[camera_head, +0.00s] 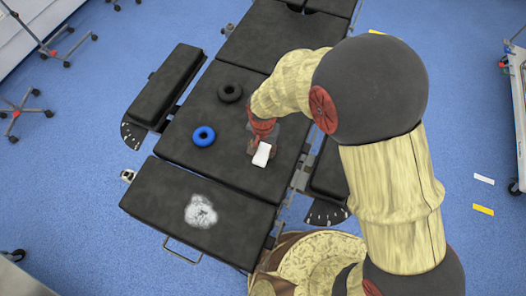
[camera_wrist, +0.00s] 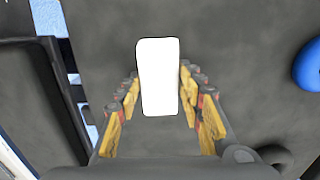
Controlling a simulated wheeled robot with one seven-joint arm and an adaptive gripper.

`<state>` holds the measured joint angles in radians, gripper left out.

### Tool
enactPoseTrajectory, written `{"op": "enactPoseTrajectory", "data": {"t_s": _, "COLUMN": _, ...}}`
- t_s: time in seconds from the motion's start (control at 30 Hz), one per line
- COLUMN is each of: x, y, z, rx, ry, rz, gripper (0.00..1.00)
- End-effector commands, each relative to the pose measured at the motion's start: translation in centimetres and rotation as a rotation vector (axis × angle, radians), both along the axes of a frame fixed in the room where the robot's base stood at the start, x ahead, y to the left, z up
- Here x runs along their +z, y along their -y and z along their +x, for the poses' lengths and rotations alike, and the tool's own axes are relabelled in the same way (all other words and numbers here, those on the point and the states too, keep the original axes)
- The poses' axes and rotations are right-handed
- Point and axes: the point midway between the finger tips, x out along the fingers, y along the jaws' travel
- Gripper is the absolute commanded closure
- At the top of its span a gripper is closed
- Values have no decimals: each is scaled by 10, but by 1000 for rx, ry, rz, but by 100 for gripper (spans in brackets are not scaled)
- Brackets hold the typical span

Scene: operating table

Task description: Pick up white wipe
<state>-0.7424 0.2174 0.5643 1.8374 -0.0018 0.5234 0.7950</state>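A smooth white block with rounded corners (camera_head: 261,154) shows at my gripper (camera_head: 262,140) on the black table's middle section. In the wrist view the white block (camera_wrist: 158,78) fills the space between the two fingers of my gripper (camera_wrist: 159,85). The fingertips lie close along both its long sides. I cannot tell whether they press on it, or whether it rests on the table or is lifted. A crumpled white wipe-like piece (camera_head: 200,211) lies apart on the lower table section, away from my gripper.
A blue ring (camera_head: 203,136) and a black ring (camera_head: 230,92) lie on the operating table (camera_head: 190,150) left of my gripper. The blue ring is partly visible at the wrist view's right edge (camera_wrist: 310,66). Padded side boards (camera_head: 168,85) flank the table. My arm covers its right side.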

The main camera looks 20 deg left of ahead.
Motion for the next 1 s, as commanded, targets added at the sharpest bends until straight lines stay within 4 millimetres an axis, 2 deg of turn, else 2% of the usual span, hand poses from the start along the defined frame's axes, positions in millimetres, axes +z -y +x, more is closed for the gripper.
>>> {"op": "enactPoseTrajectory", "data": {"t_s": 0.27, "x": 0, "y": 0, "z": 0, "rx": 0, "ry": 0, "rz": 0, "gripper": 80}}
{"op": "enactPoseTrajectory", "data": {"t_s": 0.63, "x": 7, "y": 0, "z": 0, "rx": 0, "ry": 1, "rz": 1, "gripper": 80}}
{"op": "enactPoseTrajectory", "data": {"t_s": 0.83, "x": 34, "y": -1, "z": 1, "rx": 0, "ry": 2, "rz": 2, "gripper": 80}}
{"op": "enactPoseTrajectory", "data": {"t_s": 1.0, "x": 66, "y": 1, "z": -26, "rx": 3, "ry": 2, "rz": 3, "gripper": 80}}
